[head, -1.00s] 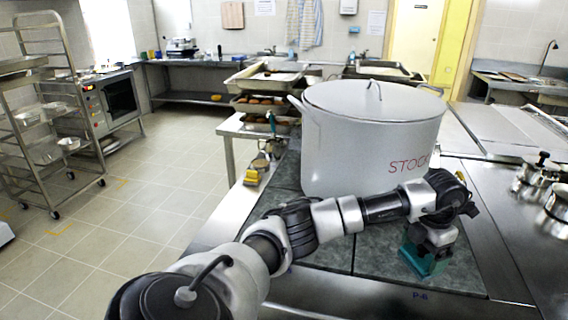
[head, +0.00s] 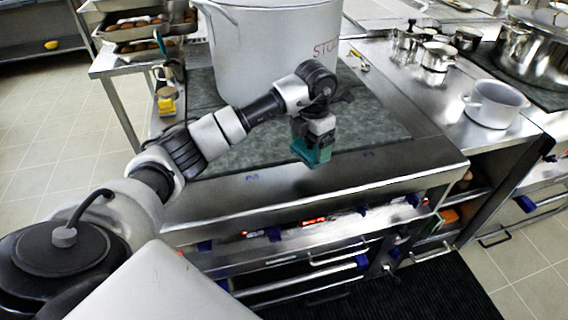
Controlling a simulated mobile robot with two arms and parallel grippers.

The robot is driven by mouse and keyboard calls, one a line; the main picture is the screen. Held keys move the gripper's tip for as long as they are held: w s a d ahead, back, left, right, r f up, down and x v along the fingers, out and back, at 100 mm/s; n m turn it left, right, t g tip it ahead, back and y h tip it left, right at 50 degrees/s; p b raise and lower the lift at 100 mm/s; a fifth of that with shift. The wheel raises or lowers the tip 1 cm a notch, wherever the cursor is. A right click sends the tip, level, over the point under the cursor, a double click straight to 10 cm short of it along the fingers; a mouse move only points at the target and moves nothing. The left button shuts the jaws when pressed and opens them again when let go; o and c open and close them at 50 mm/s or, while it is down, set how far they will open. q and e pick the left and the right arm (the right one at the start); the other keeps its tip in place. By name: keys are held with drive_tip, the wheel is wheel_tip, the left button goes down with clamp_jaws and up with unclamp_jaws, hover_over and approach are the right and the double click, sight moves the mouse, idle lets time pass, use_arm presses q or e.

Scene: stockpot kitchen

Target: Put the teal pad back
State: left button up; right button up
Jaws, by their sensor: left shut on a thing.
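The teal pad (head: 308,153) is in the head view, near the middle. My left gripper (head: 313,144) is shut on it, pointing down, and the fingers partly hide it. The pad shows over the front strip of the stove, in front of the big stockpot (head: 262,55). I cannot tell how high it is above the surface. My right gripper is not in view.
The stockpot stands on the dark stove plate (head: 375,125). To the right, the steel counter holds several small pots and a wide open pan (head: 494,104). A dark mat (head: 425,293) lies on the floor. A yellow-topped item (head: 165,103) stands at the left edge.

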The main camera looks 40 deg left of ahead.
use_arm(q)
drive_tip(key=s+a+f, duration=0.1)
drive_tip(key=s+a, duration=0.1)
drive_tip(key=s+a+f+p, duration=0.1)
drive_tip(key=s+a+f, duration=0.1)
drive_tip(key=shift+s+a, duration=0.1)
wheel_tip(320, 180, down, 4)
drive_tip(key=shift+f+p, duration=0.15)
drive_tip(key=shift+p, duration=0.45)
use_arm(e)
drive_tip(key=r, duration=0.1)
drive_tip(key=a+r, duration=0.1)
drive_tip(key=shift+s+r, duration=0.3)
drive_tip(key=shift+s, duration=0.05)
use_arm(q)
drive_tip(key=shift+f, duration=0.1)
drive_tip(key=shift+f, duration=0.15)
drive_tip(key=o, duration=0.6)
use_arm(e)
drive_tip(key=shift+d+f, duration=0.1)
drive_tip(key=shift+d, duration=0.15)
